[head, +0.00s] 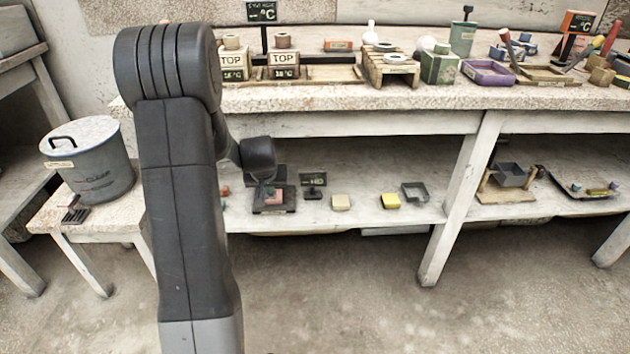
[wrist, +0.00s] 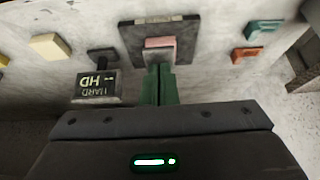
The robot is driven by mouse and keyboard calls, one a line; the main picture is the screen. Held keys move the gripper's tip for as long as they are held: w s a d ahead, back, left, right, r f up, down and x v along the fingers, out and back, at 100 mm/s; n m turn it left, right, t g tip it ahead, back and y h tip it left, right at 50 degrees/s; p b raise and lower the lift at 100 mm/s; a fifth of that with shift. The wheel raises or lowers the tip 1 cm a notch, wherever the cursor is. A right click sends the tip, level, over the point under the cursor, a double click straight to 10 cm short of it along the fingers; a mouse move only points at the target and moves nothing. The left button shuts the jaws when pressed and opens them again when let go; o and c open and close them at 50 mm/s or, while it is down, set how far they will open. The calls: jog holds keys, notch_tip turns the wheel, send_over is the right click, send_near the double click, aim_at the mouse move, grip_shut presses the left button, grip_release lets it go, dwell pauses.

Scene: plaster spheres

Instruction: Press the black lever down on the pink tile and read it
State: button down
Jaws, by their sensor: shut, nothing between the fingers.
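The pink tile (head: 274,196) lies on a dark square plate (head: 273,208) on the lower shelf. In the wrist view the tile (wrist: 160,42) shows at the upper middle with a grey piece against its near side. My gripper (wrist: 158,67) has its green fingers shut and empty, their tips beside that grey piece; contact cannot be told. I cannot tell whether this piece is the lever. In the head view my arm partly hides this area.
A cream block (head: 341,202), a yellow block (head: 390,201) and a grey open frame (head: 415,192) lie right of the display. Teal (wrist: 265,29) and orange (wrist: 247,54) pieces lie on the plate's other side. The crowded bench top (head: 440,98) overhangs the shelf.

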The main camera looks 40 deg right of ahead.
jog(key=shift+f+b, duration=0.95)
jog(key=shift+f, duration=0.35)
jog(key=shift+r, duration=0.1)
dwell(0.9)
jog(key=shift+r+p, duration=2.55)
jog(key=shift+r, duration=1)
jog(key=shift+f, duration=0.15)
